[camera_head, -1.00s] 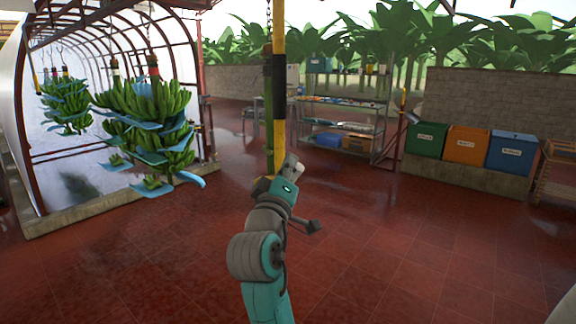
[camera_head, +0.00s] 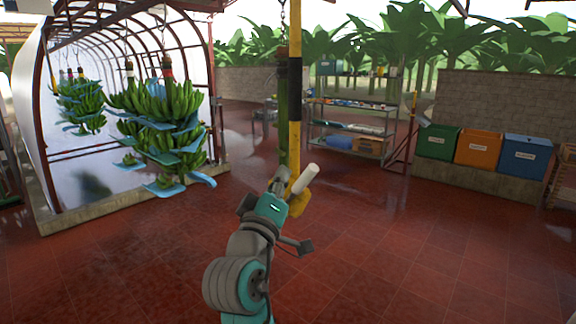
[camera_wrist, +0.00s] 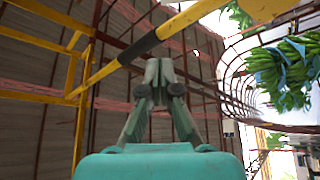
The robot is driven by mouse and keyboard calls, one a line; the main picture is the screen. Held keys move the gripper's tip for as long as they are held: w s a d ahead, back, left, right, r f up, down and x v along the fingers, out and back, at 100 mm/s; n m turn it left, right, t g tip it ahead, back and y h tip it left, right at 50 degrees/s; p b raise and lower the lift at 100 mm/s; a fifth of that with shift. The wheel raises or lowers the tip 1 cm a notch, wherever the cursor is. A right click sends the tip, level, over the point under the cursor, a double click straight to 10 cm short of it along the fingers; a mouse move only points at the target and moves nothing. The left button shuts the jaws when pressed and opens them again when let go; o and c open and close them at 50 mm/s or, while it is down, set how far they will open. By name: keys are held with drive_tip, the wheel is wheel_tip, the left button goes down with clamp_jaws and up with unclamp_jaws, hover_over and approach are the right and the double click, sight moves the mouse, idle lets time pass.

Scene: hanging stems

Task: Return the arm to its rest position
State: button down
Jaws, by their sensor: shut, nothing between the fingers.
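My gripper (camera_wrist: 159,70) shows in the wrist view with its fingertips together and nothing between them. It points up toward the roof frame, and a yellow and black bar crosses behind it. In the head view my gripper (camera_head: 281,178) is small and partly hidden by my wrist, in front of the foot of the yellow and black post (camera_head: 295,110). I cannot tell whether it is clear of the post there. My arm is raised and bent at the lower middle.
Banana bunches (camera_head: 160,115) hang at the left by the arched tunnel, and also show at the right in the wrist view (camera_wrist: 285,75). A shelf rack (camera_head: 350,125) stands behind. Green (camera_head: 437,141), orange (camera_head: 478,148) and blue bins (camera_head: 525,155) stand right. Red floor is open around my arm.

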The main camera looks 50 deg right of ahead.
drive_tip(key=shift+v, duration=0.8)
drive_tip(key=shift+w+f, duration=0.1)
drive_tip(key=w+a+f+n+t+y, duration=0.1)
drive_tip(key=a+f+n+t+y, duration=0.25)
drive_tip(key=f, duration=0.55)
drive_tip(key=a+f+n+t+y, duration=0.3)
drive_tip(key=f+y, duration=0.1)
drive_tip(key=f, duration=0.4)
drive_tip(key=s+a+f+n+t+y, duration=0.1)
drive_tip(key=s+a+f+y, duration=0.2)
drive_tip(key=f, duration=0.4)
drive_tip(key=s+a+f+n+y, duration=0.1)
drive_tip(key=s+a+f+y, duration=0.25)
drive_tip(key=f, duration=0.35)
drive_tip(key=s+a+f+m+y, duration=0.2)
drive_tip(key=s+a+f, duration=0.1)
drive_tip(key=s, duration=0.7)
drive_tip(key=s+a+f+m+g+y, duration=0.1)
drive_tip(key=s+a+f+m+y, duration=0.1)
drive_tip(key=s, duration=0.8)
drive_tip(key=s+a+f+m+g+y, duration=0.1)
drive_tip(key=s+a+f+m, duration=0.1)
drive_tip(key=s, duration=0.8)
wheel_tip(320, 180, down, 2)
drive_tip(key=shift+a+f+y, duration=0.1)
drive_tip(key=shift+a+y, duration=0.3)
drive_tip(key=shift+a, duration=0.4)
drive_tip(key=shift+s, duration=0.1)
